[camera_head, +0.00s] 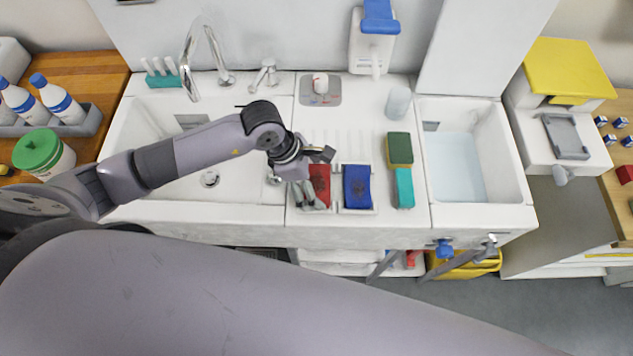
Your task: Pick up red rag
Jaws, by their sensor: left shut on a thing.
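The red rag (321,180) lies on the white drainboard between the two basins, with a dark mark on it. A blue rag (357,187) lies just to its right. My left gripper (311,204) reaches in from the left and is shut on the red rag at its front left part. The fingers cover part of the rag. My right gripper does not show.
A green and yellow sponge (400,150) and a teal brush (404,188) lie right of the rags. The left basin has a tall faucet (190,62). The right basin (458,165) holds water. Bottles (57,101) stand at left.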

